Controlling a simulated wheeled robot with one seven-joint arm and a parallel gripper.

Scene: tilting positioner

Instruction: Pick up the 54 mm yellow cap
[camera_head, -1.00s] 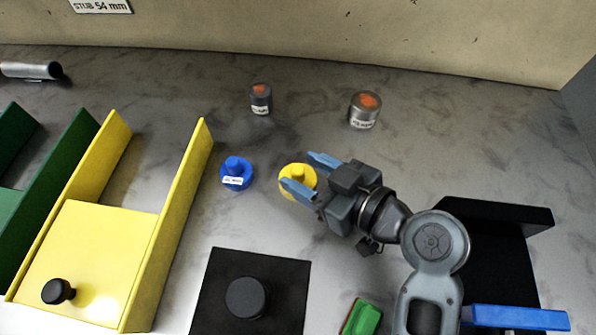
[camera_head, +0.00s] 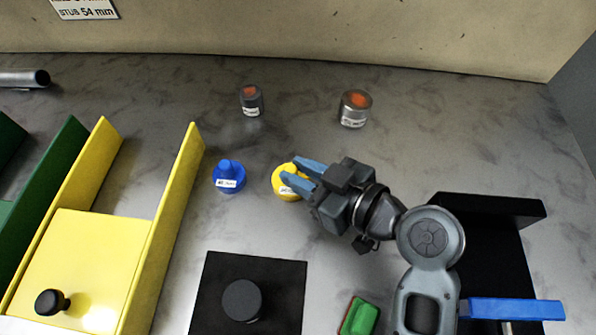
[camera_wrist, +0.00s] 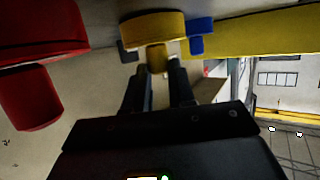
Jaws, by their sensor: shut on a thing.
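The yellow cap (camera_head: 279,184) is a round disc with a small knob and a white label, on the grey table in the head view. In the wrist view the yellow cap (camera_wrist: 150,26) is at the top, its knob between the two fingers. My gripper (camera_head: 291,169) reaches over the cap from the right, its blue fingertips shut on the knob. It also shows in the wrist view (camera_wrist: 157,72). The fingers hide part of the cap, and I cannot tell whether it is clear of the table.
A blue cap (camera_head: 228,178) stands close to the left. Two grey cylinders with orange tops (camera_head: 251,100) (camera_head: 355,107) stand behind. A yellow walled fixture (camera_head: 170,215) is at left, a black plate (camera_head: 212,290) in front. A large red object (camera_wrist: 40,40) shows in the wrist view.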

